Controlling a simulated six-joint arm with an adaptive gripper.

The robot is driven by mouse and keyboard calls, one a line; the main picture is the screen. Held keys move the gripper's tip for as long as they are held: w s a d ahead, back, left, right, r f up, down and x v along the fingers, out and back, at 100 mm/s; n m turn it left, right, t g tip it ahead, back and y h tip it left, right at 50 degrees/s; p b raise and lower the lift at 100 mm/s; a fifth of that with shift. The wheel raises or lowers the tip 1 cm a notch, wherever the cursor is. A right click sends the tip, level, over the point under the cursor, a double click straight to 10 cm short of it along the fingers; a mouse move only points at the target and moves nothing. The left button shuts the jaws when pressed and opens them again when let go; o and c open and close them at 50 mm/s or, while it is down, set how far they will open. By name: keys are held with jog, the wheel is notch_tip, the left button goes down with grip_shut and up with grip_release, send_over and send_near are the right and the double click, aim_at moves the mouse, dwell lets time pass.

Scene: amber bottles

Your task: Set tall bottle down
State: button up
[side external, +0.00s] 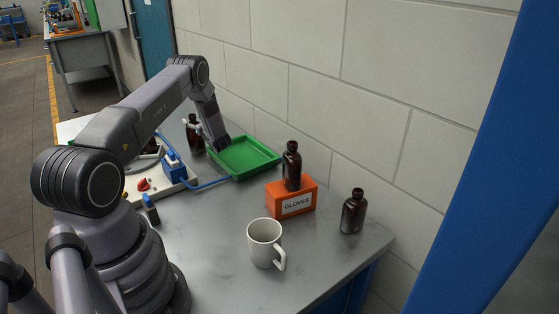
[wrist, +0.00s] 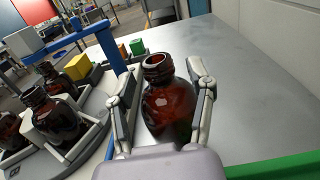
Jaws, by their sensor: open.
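An amber bottle with an open neck (wrist: 168,103) stands upright between the two fingers of my gripper (wrist: 162,78) in the wrist view. The fingers are spread, with one on each side of the bottle; whether either touches it I cannot tell. In the side external view my gripper (side external: 199,128) is at the far part of the table, beside the green tray, and this bottle (side external: 194,140) shows just left of it. The bottle appears to stand on the grey table (wrist: 250,85), but its base is hidden.
The green tray (side external: 276,157) lies close to my gripper. Another amber bottle (side external: 292,168) stands on the orange gloves box (side external: 304,206), and one (side external: 353,212) stands at the table's right. A white mug (side external: 264,242) is in front. More bottles (wrist: 58,118) sit in a pale holder.

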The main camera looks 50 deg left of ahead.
jog(key=d, duration=1)
jog(key=s+d+r+n+g+h, duration=0.25)
jog(key=d+r+n, duration=0.3)
jog(key=r, duration=0.55)
jog(key=s+d+r+n+g+h, duration=0.25)
jog(key=d+r+n, duration=0.3)
jog(key=r, duration=0.55)
jog(key=s+d+r+n+t+h, duration=0.2)
jog(key=s+d+t+h, duration=0.1)
jog(key=d, duration=0.7)
jog(key=s+d+r+n+t+h, duration=0.2)
jog(key=s+d+r+t+h, duration=0.1)
jog(key=s+d, duration=0.5)
jog(key=s+d+r+n+t+h, duration=0.3)
jog(key=d+h, duration=0.4)
jog(key=d, duration=0.4)
jog(key=s+t, duration=0.1)
jog(key=s, duration=0.1)
jog(key=shift+s+d+t, duration=0.3)
jog(key=shift+s, duration=0.1)
